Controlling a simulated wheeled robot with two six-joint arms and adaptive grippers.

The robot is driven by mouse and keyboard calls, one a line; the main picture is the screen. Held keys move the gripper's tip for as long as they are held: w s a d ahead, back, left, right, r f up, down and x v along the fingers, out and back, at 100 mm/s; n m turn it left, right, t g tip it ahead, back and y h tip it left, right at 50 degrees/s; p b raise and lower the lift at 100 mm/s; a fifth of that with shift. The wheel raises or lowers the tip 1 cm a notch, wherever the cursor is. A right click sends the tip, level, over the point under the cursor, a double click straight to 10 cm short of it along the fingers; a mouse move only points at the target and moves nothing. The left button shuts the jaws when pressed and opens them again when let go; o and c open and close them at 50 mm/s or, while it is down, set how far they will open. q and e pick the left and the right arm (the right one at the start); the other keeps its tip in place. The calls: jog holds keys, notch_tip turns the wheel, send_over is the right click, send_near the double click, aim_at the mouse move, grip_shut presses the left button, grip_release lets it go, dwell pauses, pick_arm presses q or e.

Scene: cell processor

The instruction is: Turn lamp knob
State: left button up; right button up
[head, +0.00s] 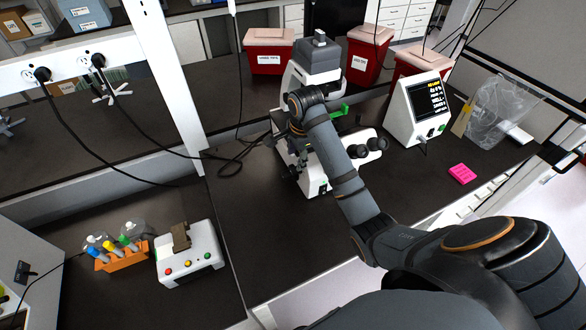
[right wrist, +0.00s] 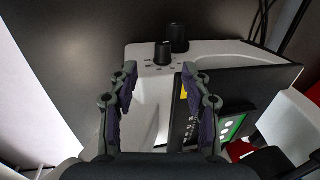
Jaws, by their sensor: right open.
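In the right wrist view, two black knobs stand on a white housing, the nearer knob (right wrist: 163,53) and the farther knob (right wrist: 178,37). I cannot tell which is the lamp knob. My right gripper (right wrist: 159,77) is open and empty. Its fingertips stand apart on either side of the line to the nearer knob, which lies just beyond them, not gripped. In the head view, my right arm reaches across the microscope (head: 317,67) and covers part of it. I cannot make out the fingers or the knobs there. My left gripper is not in view.
A white display unit (head: 419,110) stands right of the microscope, with a pink pad (head: 462,173) on the dark bench. Red bins (head: 268,52) stand behind. An orange tube rack (head: 121,256) and a white button box (head: 190,256) are at the lower left. Cables hang nearby.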

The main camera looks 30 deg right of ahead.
aim_at(293, 169)
jog(key=p+x, duration=0.1)
jog(key=x, duration=0.3)
jog(key=shift+w+p, duration=0.15)
jog(key=shift+p, duration=0.15)
jog(key=x, duration=0.4)
jog(key=shift+w+p, duration=0.15)
jog(key=shift+p, duration=0.2)
jog(key=shift+f, duration=0.15)
jog(key=shift+c, duration=1.4)
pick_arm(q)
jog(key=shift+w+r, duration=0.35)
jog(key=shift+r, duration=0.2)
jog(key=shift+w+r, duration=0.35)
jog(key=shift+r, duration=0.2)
pick_arm(e)
grip_shut()
